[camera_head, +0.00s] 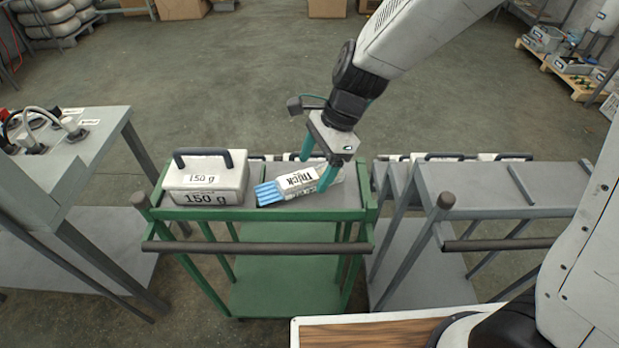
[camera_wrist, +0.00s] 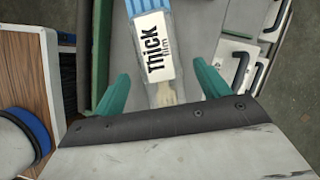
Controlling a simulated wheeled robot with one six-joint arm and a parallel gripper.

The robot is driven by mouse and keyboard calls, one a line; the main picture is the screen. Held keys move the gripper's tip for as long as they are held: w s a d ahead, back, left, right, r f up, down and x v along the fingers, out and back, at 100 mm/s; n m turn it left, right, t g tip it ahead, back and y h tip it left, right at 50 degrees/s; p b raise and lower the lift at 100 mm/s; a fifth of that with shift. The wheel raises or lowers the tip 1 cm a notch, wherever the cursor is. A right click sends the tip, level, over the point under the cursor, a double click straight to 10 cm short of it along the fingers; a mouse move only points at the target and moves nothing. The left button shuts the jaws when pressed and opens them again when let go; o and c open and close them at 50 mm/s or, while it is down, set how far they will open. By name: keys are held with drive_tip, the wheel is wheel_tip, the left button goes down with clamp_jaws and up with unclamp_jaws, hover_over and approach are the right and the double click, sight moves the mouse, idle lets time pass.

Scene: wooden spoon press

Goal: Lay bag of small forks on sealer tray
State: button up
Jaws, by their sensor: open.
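In the wrist view my gripper (camera_wrist: 162,80) has one finger on each side of the bag, with gaps visible. I cannot make out a sealer tray for certain.
A white handled block marked "150 g" (camera_head: 203,183) stands left of the bag on the green cart (camera_head: 310,215). A grey cart (camera_head: 500,208) stands close on the right, its visible top mostly bare. A grey bench (camera_head: 75,165) with cables is at left.

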drive_tip(key=shift+x, duration=0.95)
drive_tip(key=shift+c, duration=0.3)
drive_tip(key=c, duration=1.1)
